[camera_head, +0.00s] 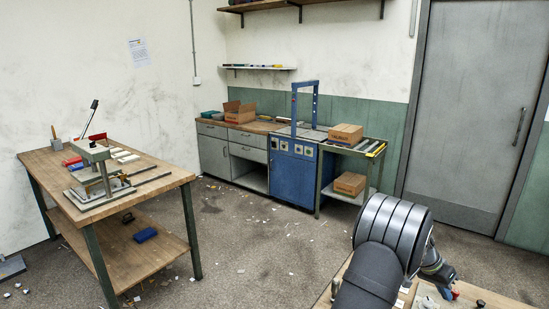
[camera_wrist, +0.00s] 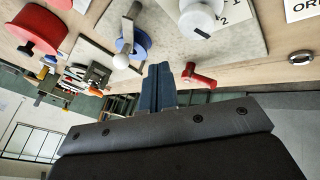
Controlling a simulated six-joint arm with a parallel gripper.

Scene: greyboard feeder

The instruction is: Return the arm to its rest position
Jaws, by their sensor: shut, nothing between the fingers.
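My arm (camera_head: 395,240) stands at the lower right of the head view, its dark rounded links over the near bench. The fingers of my gripper are hard to make out in the head view. In the wrist view my gripper (camera_wrist: 158,85) shows as blue fingers pressed together, with nothing between them. They point toward a grey board (camera_wrist: 225,50) on a wooden bench top. A red piece (camera_wrist: 198,78) lies close to the right of the fingertips, and I cannot tell how far away it is.
The wrist view also shows a red spool (camera_wrist: 35,32), a blue disc with a white knob (camera_wrist: 133,42), a white spool (camera_wrist: 200,18) and a metal ring (camera_wrist: 301,58). A wooden workbench (camera_head: 160,182) with a press stands left in the head view. Open floor (camera_head: 265,245) lies between the benches.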

